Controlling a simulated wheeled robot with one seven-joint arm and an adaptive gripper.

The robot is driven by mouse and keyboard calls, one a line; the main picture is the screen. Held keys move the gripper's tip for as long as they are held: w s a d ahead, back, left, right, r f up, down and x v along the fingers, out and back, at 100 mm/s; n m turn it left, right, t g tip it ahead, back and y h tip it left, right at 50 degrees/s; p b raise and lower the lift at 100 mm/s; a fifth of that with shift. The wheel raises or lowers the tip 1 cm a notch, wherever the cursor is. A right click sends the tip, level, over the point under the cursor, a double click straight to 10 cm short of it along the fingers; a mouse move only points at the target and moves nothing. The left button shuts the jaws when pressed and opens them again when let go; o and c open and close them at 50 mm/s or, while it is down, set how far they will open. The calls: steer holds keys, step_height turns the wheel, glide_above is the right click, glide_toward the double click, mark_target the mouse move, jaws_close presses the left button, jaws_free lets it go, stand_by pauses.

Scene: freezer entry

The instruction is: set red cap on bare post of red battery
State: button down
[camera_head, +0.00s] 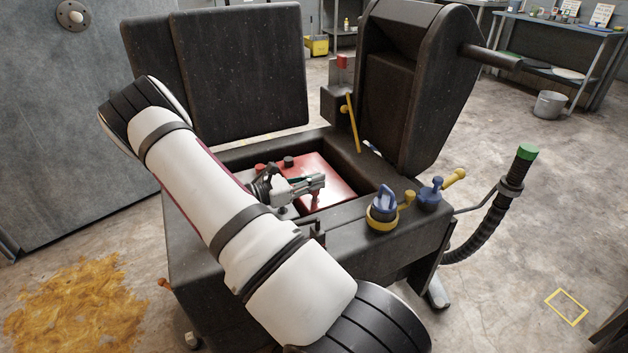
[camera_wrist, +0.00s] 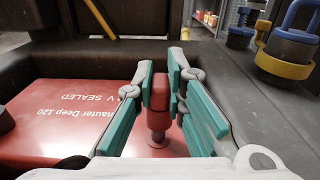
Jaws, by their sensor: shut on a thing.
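The red battery (camera_head: 335,183) sits in the open dark bay of the vehicle. In the wrist view its red top (camera_wrist: 62,122) carries white lettering. My gripper (camera_head: 317,182) is over the battery's near part. In the wrist view my gripper (camera_wrist: 160,78) has its teal-padded fingers on both sides of the red cap (camera_wrist: 160,92) and is shut on it. The cap is upright. A reddish stem with a round foot shows directly under the cap on the battery top. I cannot tell whether cap and post touch; the bare post is not clearly visible.
Dark bay walls (camera_wrist: 240,90) rise close on the right. A blue and yellow plug (camera_head: 383,207) stands on the right ledge, beside a smaller blue one (camera_head: 430,193). A yellow lever (camera_head: 353,124) stands behind the bay. A black cap (camera_head: 288,161) is on the battery's far side.

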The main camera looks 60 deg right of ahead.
steer(key=shift+f+b, duration=0.35)
steer(key=shift+f, duration=0.25)
steer(key=shift+r, duration=0.2)
steer(key=shift+r+p, duration=0.4)
steer(key=shift+p, duration=0.1)
steer(key=c, duration=1.6)
jaws_free()
steer(key=shift+o, duration=0.2)
steer(key=v, duration=1.2)
